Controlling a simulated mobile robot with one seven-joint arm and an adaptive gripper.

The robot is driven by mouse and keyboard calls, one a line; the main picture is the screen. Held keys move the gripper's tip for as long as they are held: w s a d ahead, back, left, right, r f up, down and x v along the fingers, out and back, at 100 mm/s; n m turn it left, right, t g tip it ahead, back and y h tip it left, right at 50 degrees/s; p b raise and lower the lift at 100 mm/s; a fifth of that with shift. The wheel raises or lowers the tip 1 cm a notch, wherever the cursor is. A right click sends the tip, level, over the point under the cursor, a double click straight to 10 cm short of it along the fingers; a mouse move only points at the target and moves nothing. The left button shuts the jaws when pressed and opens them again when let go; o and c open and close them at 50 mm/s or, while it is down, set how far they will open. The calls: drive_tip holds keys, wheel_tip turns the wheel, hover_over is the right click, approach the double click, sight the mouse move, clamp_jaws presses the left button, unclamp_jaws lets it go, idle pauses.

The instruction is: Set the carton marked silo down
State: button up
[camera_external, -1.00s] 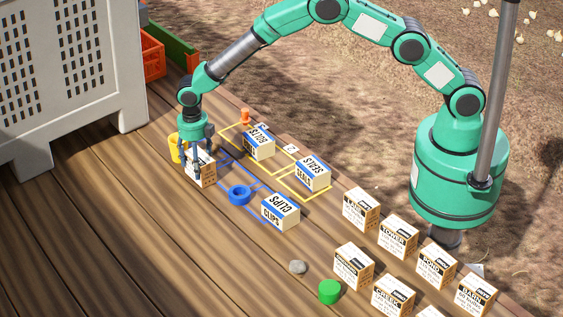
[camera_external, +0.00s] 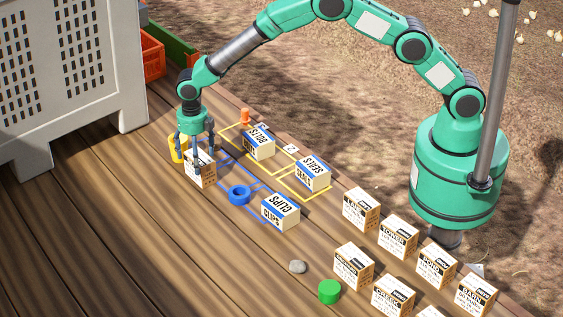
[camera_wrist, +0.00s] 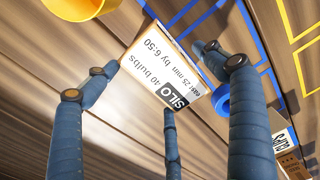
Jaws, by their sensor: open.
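The silo carton (camera_external: 200,169) is a white-and-brown box standing on the wooden deck at the far left end of the marked outlines. Its face with the word SILO (camera_wrist: 165,70) shows in the wrist view. My gripper (camera_external: 194,152) is just above and around the carton, with its fingers spread open. In the wrist view the blue-grey fingers (camera_wrist: 165,100) stand apart from the carton's sides. A blue taped outline (camera_external: 228,160) lies right beside the carton; whether the carton's base is inside it is partly hidden.
A yellow cup (camera_external: 176,149) stands close behind the carton. A blue ring (camera_external: 239,195) and the clips carton (camera_external: 281,212) are to its right. Bolts (camera_external: 258,142) and seals (camera_external: 312,172) cartons stand in yellow outlines.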

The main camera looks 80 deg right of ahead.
wheel_tip(320, 180, up, 9)
drive_tip(key=shift+f+b, duration=0.1)
drive_tip(key=shift+b, duration=0.45)
drive_tip(key=shift+r, duration=0.45)
drive_tip(key=s+d+r+m+t, duration=0.1)
drive_tip(key=s+d+r+m, duration=0.2)
drive_tip(key=s+r+m, duration=0.7)
drive_tip(key=s+d+r+m+t, duration=0.2)
drive_tip(key=s+d+r+m, duration=0.1)
drive_tip(key=s+r, duration=1.25)
drive_tip(key=s+d+r+m+t, duration=0.1)
drive_tip(key=s+m, duration=0.6)
drive_tip(key=s, duration=0.8)
drive_tip(key=s+d+r+m+t, duration=0.1)
drive_tip(key=s+d+m, duration=0.2)
drive_tip(key=s+m, duration=0.4)
drive_tip(key=s, duration=0.8)
drive_tip(key=shift+s+r+t, duration=0.15)
drive_tip(key=shift+r+t, duration=0.1)
drive_tip(key=shift+t, duration=0.05)
